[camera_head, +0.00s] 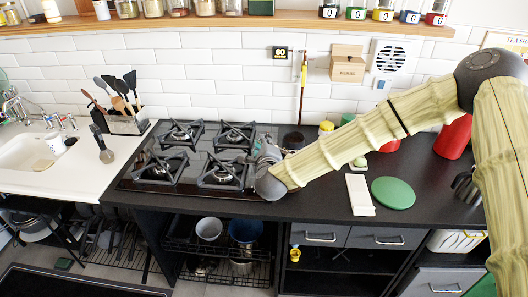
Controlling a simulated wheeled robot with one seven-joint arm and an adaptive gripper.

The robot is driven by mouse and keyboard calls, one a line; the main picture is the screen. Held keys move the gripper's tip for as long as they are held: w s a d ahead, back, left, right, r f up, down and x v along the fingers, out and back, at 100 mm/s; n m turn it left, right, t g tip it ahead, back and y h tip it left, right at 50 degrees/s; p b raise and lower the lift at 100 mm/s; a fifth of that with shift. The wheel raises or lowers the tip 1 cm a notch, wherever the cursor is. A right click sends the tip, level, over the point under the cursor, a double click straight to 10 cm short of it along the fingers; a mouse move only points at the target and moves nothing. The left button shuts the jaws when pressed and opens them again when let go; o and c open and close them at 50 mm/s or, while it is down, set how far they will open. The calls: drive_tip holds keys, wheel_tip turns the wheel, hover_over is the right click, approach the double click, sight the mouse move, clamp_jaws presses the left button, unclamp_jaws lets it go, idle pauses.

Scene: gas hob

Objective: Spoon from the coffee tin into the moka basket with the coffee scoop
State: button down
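My arm reaches in from the right, and its end with my gripper (265,152) is at the right edge of the gas hob (131,180). The fingers are small and partly hidden by the wrist, so I cannot tell whether they are open or hold anything. A dark round container (293,140) stands just right of and behind my gripper; I cannot tell whether it is the coffee tin. A jar with a yellow lid (326,127) stands farther right, partly behind my arm. I cannot make out the coffee scoop or the moka basket.
A green round board (393,193) and a white slab (359,194) lie on the dark counter to the right. A red container (453,137) stands behind my arm. A utensil holder (126,125) and sink (30,152) are left of the hob. Jars line the shelf above.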

drive_tip(key=shift+f+m+t+h+b, duration=0.3)
drive_tip(key=shift+m+t+h+b, duration=0.25)
drive_tip(key=shift+t+b, duration=0.7)
drive_tip(key=shift+s+b, duration=0.1)
drive_tip(key=shift+b, duration=0.6)
drive_tip(key=shift+r+g+p, duration=0.35)
drive_tip(key=shift+r+p, duration=0.15)
drive_tip(key=shift+p, duration=0.55)
drive_tip(key=r+n+g+y+p, duration=0.1)
drive_tip(key=g+p, duration=0.2)
drive_tip(key=p, duration=0.3)
drive_tip(key=r+n+g+y+p, duration=0.1)
drive_tip(key=g+p, duration=0.2)
drive_tip(key=p, duration=0.4)
drive_tip(key=r+n+g+y+p, duration=0.1)
drive_tip(key=g+p, duration=0.2)
drive_tip(key=p, duration=0.4)
drive_tip(key=shift+w+d+n+g, duration=0.2)
drive_tip(key=shift+w+n+g, duration=0.1)
drive_tip(key=shift+w, duration=0.1)
